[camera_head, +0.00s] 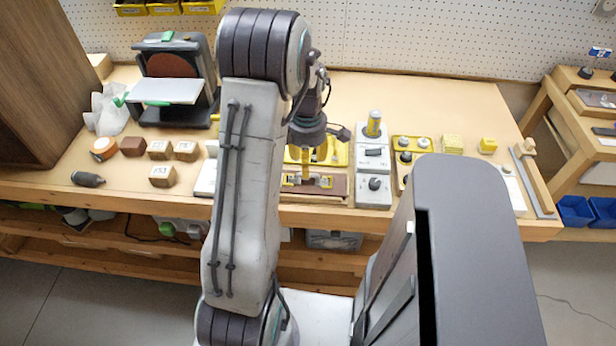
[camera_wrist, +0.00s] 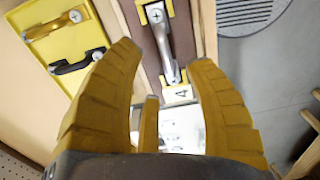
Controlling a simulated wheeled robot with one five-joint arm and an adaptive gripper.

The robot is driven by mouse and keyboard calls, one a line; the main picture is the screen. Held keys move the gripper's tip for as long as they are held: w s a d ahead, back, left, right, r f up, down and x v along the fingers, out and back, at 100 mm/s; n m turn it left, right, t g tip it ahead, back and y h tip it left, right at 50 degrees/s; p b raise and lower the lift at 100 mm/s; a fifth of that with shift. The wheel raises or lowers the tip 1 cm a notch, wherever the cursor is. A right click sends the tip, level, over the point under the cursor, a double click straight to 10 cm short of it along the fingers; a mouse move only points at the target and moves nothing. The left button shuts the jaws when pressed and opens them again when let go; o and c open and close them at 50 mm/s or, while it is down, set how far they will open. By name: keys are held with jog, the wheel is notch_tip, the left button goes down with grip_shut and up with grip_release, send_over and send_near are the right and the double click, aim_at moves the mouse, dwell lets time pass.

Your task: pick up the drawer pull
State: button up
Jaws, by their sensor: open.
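A silver drawer pull (camera_wrist: 163,45) lies on a dark brown board (camera_wrist: 185,25) in the wrist view, with a screw head at its upper end and a label reading 4 by its lower end. My gripper (camera_wrist: 163,62) is open, with its yellow fingers spread on either side of the pull's lower end. No finger visibly closes on it. In the head view my gripper (camera_head: 305,165) points down over the brown board (camera_head: 338,187) near the bench's front edge. My arm and gripper partly hide that area.
A yellow tray (camera_wrist: 42,52) beside the board holds a brass pull (camera_wrist: 58,24) and a black pull (camera_wrist: 78,62). In the head view, grey switch boxes (camera_head: 373,167) stand right of the board. Several wooden blocks (camera_head: 186,150) and a sander (camera_head: 174,70) stand left.

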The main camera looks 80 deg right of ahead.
jog(key=f, duration=0.3)
jog(key=shift+s+a+f, duration=0.1)
jog(key=shift+s+a, duration=0.05)
jog(key=shift+a, duration=0.05)
jog(key=shift+f, duration=0.75)
jog(key=shift+o, duration=0.4)
grip_shut()
